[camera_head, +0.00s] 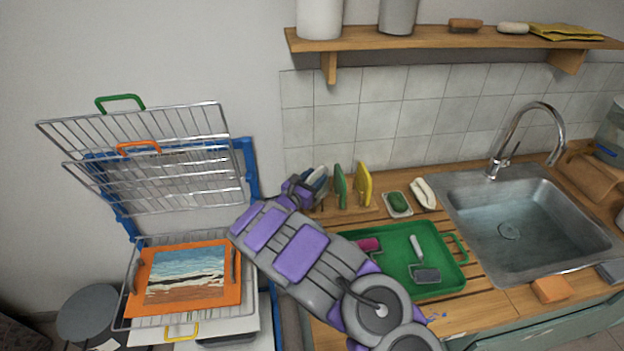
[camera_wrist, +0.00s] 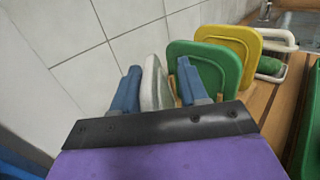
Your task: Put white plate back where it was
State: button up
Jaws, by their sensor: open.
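The white plate (camera_wrist: 150,84) stands on edge between the two blue fingers of my gripper (camera_wrist: 157,78) in the wrist view. The fingers are apart, one on each side of it, and do not clearly press on it. In the head view, my gripper (camera_head: 314,182) is at the left end of the wooden counter, by the wall, and largely hides the plate. A green plate (camera_wrist: 212,66) stands on edge just right of the white plate, close to my right finger. A yellow plate (camera_wrist: 236,44) stands beyond it. The plates' lower edges are partly hidden.
A green tray (camera_head: 455,283) with rollers lies on the counter (camera_head: 520,297), left of the sink (camera_head: 530,215). A soap dish (camera_head: 398,204) is near the plates. A wire drying rack (camera_head: 140,130) with an orange-framed picture (camera_head: 185,275) stands left. A shelf (camera_head: 450,40) hangs above.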

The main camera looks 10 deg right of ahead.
jog(key=shift+d, duration=0.15)
jog(key=a+p+v, duration=0.1)
jog(key=p+v, duration=0.1)
jog(key=v, duration=0.9)
jog(key=s+d+r+m+g+h, duration=0.2)
jog(key=s+d+r+m+g, duration=0.4)
jog(key=d, duration=0.4)
jog(key=s+d+r+m+g+h, duration=0.2)
jog(key=s+d+r+m+g, duration=0.3)
jog(key=d+r, duration=0.45)
jog(key=s+d+r+m+g+y, duration=0.1)
jog(key=s+d+m+g+y, duration=0.2)
jog(key=s, duration=0.5)
jog(key=s+d+r+m+g+y, duration=0.1)
jog(key=s+d+m+y, duration=0.1)
jog(key=s+m, duration=0.5)
jog(key=s+a+f+m+y, duration=0.1)
jog(key=s+a+m+y, duration=0.2)
jog(key=s+a+y, duration=0.3)
jog(key=s+a+f+m+y, duration=0.2)
jog(key=s+a+y, duration=0.3)
jog(key=s+a, duration=0.5)
jog(key=s+m, duration=0.1)
jog(key=s, duration=0.6)
jog(key=shift+s+y, duration=0.2)
jog(key=shift+y, duration=0.2)
